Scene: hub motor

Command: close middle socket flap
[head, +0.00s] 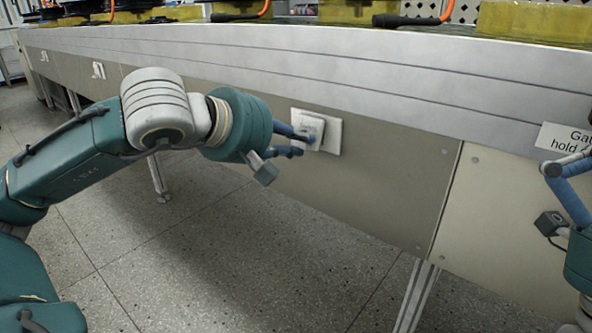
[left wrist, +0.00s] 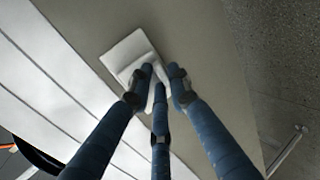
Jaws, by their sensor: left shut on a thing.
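A white wall socket (head: 332,140) is set in the beige panel under the conveyor bench. Its white flap (head: 312,124) stands out a little from the plate at the fingertips. My left gripper (head: 302,143) reaches it from the left, with its blue fingers closed on the flap. In the left wrist view the socket plate (left wrist: 122,50) shows beyond the fingers (left wrist: 158,85), which partly hide the flap. How far the flap stands open is hard to tell. My right gripper (head: 560,180) shows only partly at the right edge, away from the socket.
Two more white sockets (head: 98,70) (head: 43,56) are farther left on the same panel. A metal bench leg (head: 415,295) stands below right. A sign (head: 566,140) is on the bench at right. The floor (head: 230,270) below the panel is clear.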

